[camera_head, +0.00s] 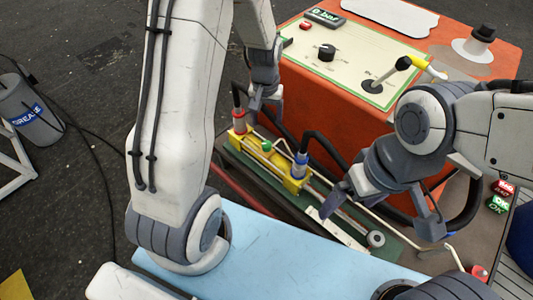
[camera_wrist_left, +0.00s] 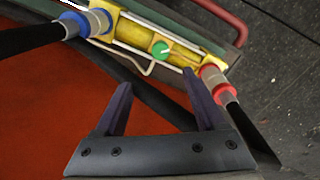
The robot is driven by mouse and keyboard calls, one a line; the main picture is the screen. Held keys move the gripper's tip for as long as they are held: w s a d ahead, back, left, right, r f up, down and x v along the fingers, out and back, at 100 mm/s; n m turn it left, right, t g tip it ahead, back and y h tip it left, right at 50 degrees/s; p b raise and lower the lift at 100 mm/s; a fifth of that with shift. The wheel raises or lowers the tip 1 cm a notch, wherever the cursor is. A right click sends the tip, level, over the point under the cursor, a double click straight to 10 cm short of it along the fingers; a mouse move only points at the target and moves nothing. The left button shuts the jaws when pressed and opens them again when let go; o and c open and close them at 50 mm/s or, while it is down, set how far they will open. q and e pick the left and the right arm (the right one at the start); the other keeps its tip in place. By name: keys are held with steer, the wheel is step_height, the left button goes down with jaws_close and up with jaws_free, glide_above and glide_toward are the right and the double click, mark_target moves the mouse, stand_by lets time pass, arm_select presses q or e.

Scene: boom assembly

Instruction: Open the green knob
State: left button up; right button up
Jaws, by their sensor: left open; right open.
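The small green knob (camera_head: 266,146) sits on a yellow valve block (camera_head: 247,141) between a red-collared hose and a blue-collared hose. In the left wrist view the green knob (camera_wrist_left: 160,48) shows a pale mark on its face and lies beyond the fingertips, roughly between them. My left gripper (camera_head: 265,110) is open and empty, close behind the knob in the head view and apart from it. Its two fingers (camera_wrist_left: 157,82) show in the left wrist view. My right gripper (camera_head: 383,220) is open and empty, to the right of the block above the rail.
A red fitting (camera_wrist_left: 217,78) and a blue fitting (camera_wrist_left: 98,22) flank the knob with black hoses. An orange control box (camera_head: 320,105) with a lever and dial stands behind. A light blue surface (camera_head: 290,258) lies in front. A grease can (camera_head: 30,115) stands far left.

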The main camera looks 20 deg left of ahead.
mark_target(267, 144)
arm_select(q)
steer(key=f+b, duration=0.2)
steer(key=f, duration=0.3)
steer(key=f+b, duration=0.2)
steer(key=f, duration=0.3)
steer(key=shift+s+d+f+b, duration=0.1)
steer(key=shift+s+f+b, duration=0.1)
steer(key=shift+b, duration=0.1)
arm_select(e)
step_height(267, 144, down, 6)
steer(key=shift+r, duration=0.1)
arm_select(q)
steer(key=shift+r, duration=0.1)
jaws_close()
